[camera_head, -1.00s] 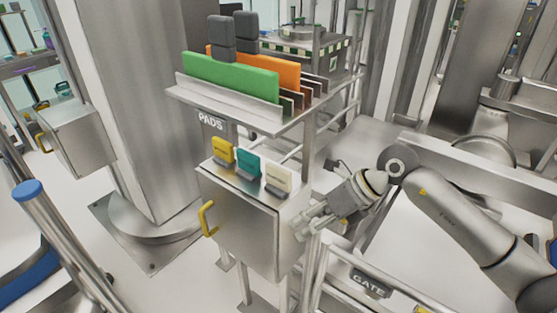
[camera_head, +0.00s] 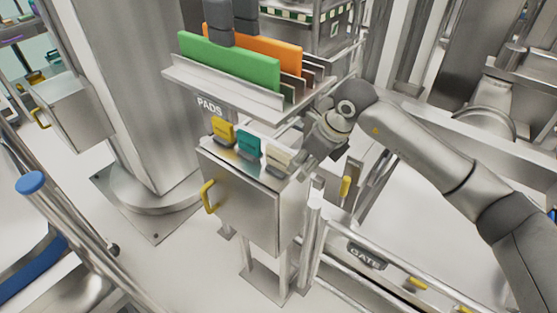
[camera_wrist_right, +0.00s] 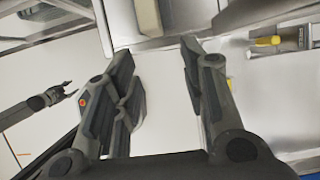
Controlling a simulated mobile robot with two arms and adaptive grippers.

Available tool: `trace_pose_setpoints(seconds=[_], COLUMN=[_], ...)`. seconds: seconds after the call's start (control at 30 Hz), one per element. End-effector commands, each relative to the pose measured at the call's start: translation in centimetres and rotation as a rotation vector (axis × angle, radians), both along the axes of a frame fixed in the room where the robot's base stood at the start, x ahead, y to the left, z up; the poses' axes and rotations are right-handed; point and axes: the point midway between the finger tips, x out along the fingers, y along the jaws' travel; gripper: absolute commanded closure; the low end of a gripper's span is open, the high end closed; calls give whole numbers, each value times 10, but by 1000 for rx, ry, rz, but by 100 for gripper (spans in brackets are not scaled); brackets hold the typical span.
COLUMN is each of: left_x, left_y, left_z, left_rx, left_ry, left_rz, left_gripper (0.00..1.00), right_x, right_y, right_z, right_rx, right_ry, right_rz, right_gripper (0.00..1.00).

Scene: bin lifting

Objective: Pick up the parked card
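Three cards stand in dark holders on top of a metal cabinet (camera_head: 240,190): a yellow card (camera_head: 222,130), a teal card (camera_head: 249,145) and a cream card (camera_head: 280,158). I cannot tell from the pictures which is the parked one. My right gripper (camera_head: 304,168) is just right of the cream card in the head view, under the shelf's edge. In the right wrist view my right gripper (camera_wrist_right: 158,58) is open, and nothing shows between its fingers. The cream card (camera_wrist_right: 148,17) appears ahead of the gap, apart from the fingertips.
A shelf (camera_head: 215,92) marked PADS, holding a green pad (camera_head: 230,63) and an orange pad (camera_head: 270,55), overhangs the cards closely. A yellow handle (camera_head: 208,196) projects from the cabinet's front.

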Motion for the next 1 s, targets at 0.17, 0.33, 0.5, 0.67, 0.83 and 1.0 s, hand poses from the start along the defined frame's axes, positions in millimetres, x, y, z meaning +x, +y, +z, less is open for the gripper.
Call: trace_pose_setpoints(seconds=[0.17, 0.33, 0.5, 0.67, 0.83, 1.0], left_x=[6, 6, 6, 5, 4, 3], left_y=[-1, -1, 0, 0, 0, 0], left_z=[10, 25, 35, 35, 34, 34], left_rx=[-1, -2, -1, -1, 0, 0], left_ry=[-10, -10, -10, -9, -6, -5], left_rz=[0, -1, -1, 0, 0, 0], left_gripper=[57, 57, 57, 57, 57, 57], right_x=[9, 20, 24, 26, 26, 26], right_y=[13, 29, 34, 35, 35, 35], right_z=[2, -4, -22, -28, -28, -28], right_rx=[1, -1, 1, 0, 0, 0], right_ry=[2, 7, 3, 0, 0, 0], right_rz=[0, -2, -1, 0, 0, 0], right_gripper=[61, 61, 61, 61, 62, 84])
